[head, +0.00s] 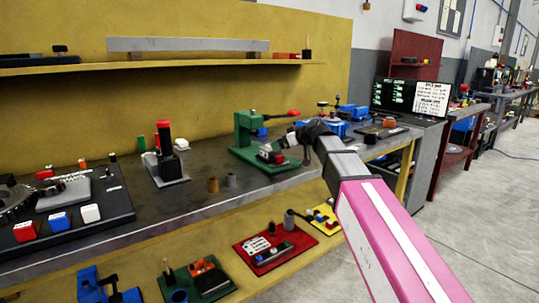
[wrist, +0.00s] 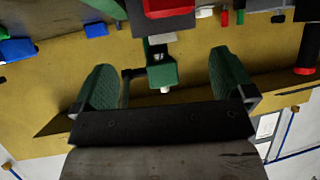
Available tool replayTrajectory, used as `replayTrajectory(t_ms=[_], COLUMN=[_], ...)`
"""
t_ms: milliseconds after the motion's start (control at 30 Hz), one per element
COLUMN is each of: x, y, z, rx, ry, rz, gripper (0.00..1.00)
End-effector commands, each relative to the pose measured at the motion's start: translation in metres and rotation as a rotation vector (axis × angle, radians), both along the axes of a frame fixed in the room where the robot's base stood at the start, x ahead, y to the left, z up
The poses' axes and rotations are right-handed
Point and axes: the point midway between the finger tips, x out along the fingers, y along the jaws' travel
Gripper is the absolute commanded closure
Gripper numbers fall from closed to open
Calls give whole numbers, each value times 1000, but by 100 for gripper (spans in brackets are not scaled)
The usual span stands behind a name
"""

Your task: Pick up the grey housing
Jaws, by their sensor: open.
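I cannot tell for sure which thing is the grey housing. My gripper (head: 286,141) is over the bench by the green press-like fixture (head: 246,133), far to the right of the grey block. In the wrist view my gripper (wrist: 160,66) has its two green fingers wide apart. A green part with a white tip (wrist: 162,72) shows beyond and between them. I see nothing held.
The black board (head: 120,208) carries red, blue and white buttons and a toothed disc. A laptop (head: 408,97) is at the right. The lower shelf (head: 222,228) holds several trays.

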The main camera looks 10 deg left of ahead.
Motion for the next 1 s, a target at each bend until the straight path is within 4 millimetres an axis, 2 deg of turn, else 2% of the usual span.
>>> replayTrajectory(t_ms=[133, 367, 700, 967, 1000], x=[12, 18, 36, 37, 37], y=[20, 31, 65, 69, 69], z=[-12, -19, -37, -40, -40], rx=[-1, -1, -2, -1, -1], ry=[3, 0, 1, 0, 0], rz=[1, -1, 0, -1, -1], gripper=[0, 0, 0, 0, 6])
